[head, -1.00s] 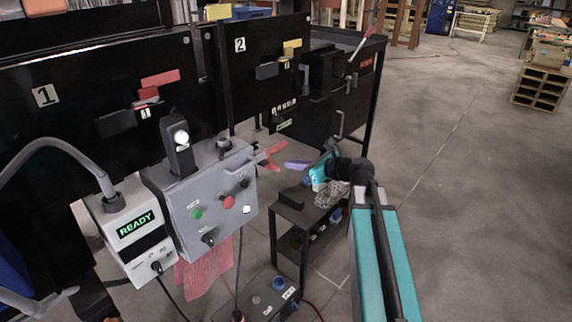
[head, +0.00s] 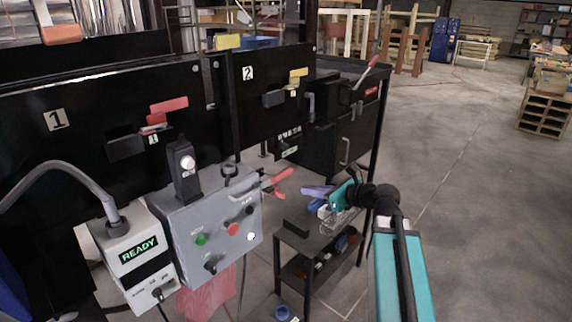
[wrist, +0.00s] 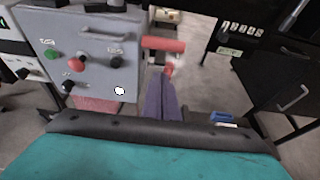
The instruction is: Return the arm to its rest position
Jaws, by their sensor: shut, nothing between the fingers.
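My teal arm (head: 398,275) reaches in from the lower right of the head view and bends at a black wrist joint. My gripper (head: 306,190), with purple fingers, points left toward the grey control box (head: 212,215) and appears over or near a small black cart. In the wrist view my gripper (wrist: 163,78) shows as two purple fingers lying together, empty. A red handle on the box's right side appears just beyond the fingertips; I cannot tell the gap.
A white unit reading READY (head: 138,251) stands left of the control box. The small black cart (head: 295,236) holds several items. Open floor (head: 480,220) lies to the right.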

